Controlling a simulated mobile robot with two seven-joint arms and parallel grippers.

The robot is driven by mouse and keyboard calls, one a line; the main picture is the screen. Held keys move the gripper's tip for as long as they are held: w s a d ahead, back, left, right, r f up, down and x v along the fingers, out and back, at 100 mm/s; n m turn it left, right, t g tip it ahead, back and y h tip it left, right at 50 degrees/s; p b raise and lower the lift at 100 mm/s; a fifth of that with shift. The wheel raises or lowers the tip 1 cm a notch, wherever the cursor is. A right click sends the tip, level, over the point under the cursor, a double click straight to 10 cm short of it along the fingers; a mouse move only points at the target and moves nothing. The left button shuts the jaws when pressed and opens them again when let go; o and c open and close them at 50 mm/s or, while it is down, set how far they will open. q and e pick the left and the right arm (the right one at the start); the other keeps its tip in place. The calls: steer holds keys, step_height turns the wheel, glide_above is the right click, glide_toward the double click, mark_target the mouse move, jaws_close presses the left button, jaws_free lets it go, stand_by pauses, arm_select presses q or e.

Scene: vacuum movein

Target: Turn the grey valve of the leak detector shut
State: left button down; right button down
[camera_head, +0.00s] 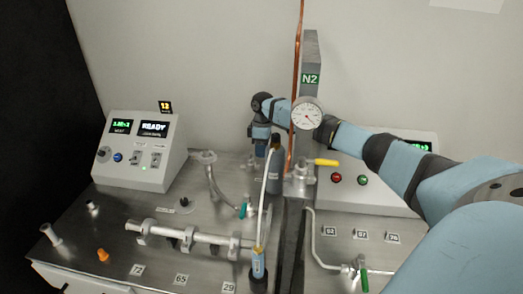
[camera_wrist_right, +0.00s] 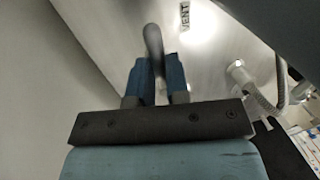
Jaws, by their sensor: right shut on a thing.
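My right gripper (camera_head: 259,150) reaches behind the copper pipe and points down at the back of the steel bench. In the right wrist view, its two blue fingers (camera_wrist_right: 156,68) are closed on a grey, rounded lever (camera_wrist_right: 153,38), which looks like the grey valve's handle. The lever sticks out beyond the fingertips above a metal surface with a VENT label (camera_wrist_right: 185,15). In the head view I cannot make out the lever. The box with the READY display (camera_head: 143,150), seemingly the leak detector, stands at the left. My left gripper is not in view.
A copper pipe (camera_head: 297,85) and a round gauge (camera_head: 307,114) stand in front of my right forearm. A dark cylinder (camera_head: 274,175) is close to the gripper.

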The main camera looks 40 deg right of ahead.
steer(key=shift+s+a+r+m+p, duration=0.15)
steer(key=shift+m+p, duration=0.55)
steer(key=shift+p, duration=0.7)
steer(key=shift+s+a+r+m+p, duration=0.2)
steer(key=shift+m+p, duration=0.5)
steer(key=shift+p, duration=0.7)
steer(key=shift+a+f+t, duration=0.1)
steer(key=shift+f+t, duration=0.15)
steer(key=shift+t, duration=0.05)
steer(key=c, duration=1.1)
jaws_free()
